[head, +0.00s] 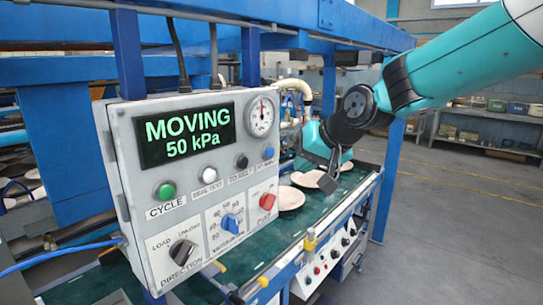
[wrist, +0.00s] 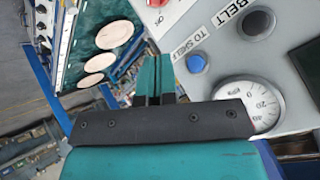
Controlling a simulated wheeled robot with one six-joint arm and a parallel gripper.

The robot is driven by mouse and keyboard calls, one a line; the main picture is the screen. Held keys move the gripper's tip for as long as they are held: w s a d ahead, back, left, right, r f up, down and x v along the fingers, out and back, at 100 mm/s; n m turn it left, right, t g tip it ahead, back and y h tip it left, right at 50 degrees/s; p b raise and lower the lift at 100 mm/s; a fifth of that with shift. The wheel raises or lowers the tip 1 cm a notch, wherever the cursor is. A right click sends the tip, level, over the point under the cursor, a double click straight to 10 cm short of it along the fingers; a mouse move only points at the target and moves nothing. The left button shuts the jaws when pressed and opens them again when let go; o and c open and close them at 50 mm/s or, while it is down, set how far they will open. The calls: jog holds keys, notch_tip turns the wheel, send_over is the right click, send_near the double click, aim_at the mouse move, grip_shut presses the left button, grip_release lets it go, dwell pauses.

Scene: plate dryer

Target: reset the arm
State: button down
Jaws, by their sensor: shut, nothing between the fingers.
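My gripper (head: 327,182) is shut and empty, pointing down to the right of the control box (head: 190,150) in the head view. Behind it is the green belt (head: 245,258), with pale plates (head: 290,198) on it. In the wrist view the shut fingers (wrist: 154,80) show at the centre, with the control panel (wrist: 225,50) on the right. The blue button (wrist: 196,64) by the "TO SHELF" label is near the fingers in that view; I see no contact. The display (head: 186,134) reads "MOVING 50 kPa".
The panel carries a pressure gauge (head: 261,116), a green button (head: 166,191), a black direction knob (head: 182,252), a blue knob (head: 231,223) and a red knob (head: 267,201). A blue frame (head: 127,55) surrounds the belt. Open floor (head: 450,230) lies to the right.

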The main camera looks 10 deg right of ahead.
jog(key=s+a+f+n+g, duration=0.1)
jog(key=s+f+n+g, duration=0.1)
jog(key=s, duration=0.7)
jog(key=s+a+f+n+g+b, duration=0.1)
jog(key=s+a+f+n+g, duration=0.1)
jog(key=s, duration=0.8)
jog(key=s+a+f+n+g+b, duration=0.1)
jog(key=s+a+f+n+g, duration=0.1)
jog(key=s, duration=0.8)
notch_tip(320, 180, down, 2)
jog(key=n+g, duration=0.1)
jog(key=n, duration=0.1)
jog(key=shift+a+n+g, duration=0.15)
jog(key=shift+n+g, duration=0.15)
jog(key=shift+w, duration=0.1)
